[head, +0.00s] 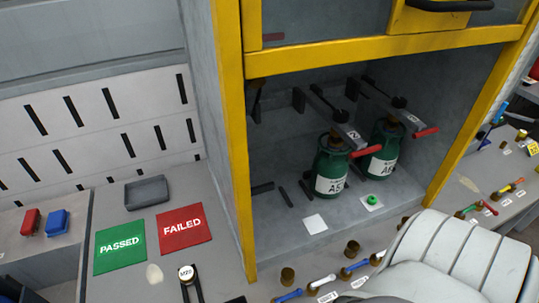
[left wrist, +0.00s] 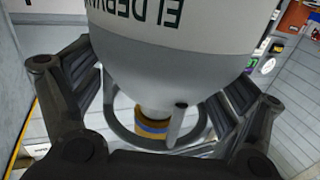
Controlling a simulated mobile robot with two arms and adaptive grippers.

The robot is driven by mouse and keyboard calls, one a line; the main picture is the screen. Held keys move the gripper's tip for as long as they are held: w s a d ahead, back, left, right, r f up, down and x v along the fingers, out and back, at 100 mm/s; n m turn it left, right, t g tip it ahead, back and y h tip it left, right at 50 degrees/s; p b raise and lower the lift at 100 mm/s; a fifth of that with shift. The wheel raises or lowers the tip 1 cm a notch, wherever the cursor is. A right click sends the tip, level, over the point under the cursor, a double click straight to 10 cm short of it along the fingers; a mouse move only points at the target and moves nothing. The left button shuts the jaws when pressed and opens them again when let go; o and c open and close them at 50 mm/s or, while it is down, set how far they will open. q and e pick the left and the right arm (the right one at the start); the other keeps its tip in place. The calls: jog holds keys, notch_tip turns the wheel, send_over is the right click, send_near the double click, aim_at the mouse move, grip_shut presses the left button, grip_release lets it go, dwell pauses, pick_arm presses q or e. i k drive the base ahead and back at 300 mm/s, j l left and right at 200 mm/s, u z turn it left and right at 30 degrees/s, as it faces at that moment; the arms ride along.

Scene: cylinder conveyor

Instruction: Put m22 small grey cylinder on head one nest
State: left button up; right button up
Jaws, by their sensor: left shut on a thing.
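My left gripper (left wrist: 165,135) is shut around a pale grey cylinder (left wrist: 165,55) in the left wrist view. Dark print, partly cut off, runs across the cylinder, and its rounded end narrows to a brass neck with a blue band (left wrist: 153,127). Neither this gripper nor the held cylinder can be made out for sure in the head view. The yellow-framed cabinet (head: 236,130) holds two green cylinders, A5 (head: 330,165) and one labelled A6 (head: 384,148), under clamps. I cannot tell which spot is the head one nest. My right gripper is not in view.
Brass fittings (head: 288,276) line the front shelf. A pale ribbed shape hides the bottom right. On the left table are green PASSED (head: 120,247) and red FAILED (head: 185,229) mats and a grey tray (head: 146,192).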

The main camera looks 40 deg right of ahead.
aim_at(267, 208)
jog(key=k+l+z, duration=0.4)
jog(key=l, duration=0.15)
jog(key=k+l+z, duration=0.15)
jog(key=l, duration=0.2)
jog(key=i+l+z, duration=0.25)
jog(key=l, duration=0.2)
jog(key=i+l+z, duration=0.3)
jog(key=k+l, duration=0.05)
jog(key=l, duration=0.1)
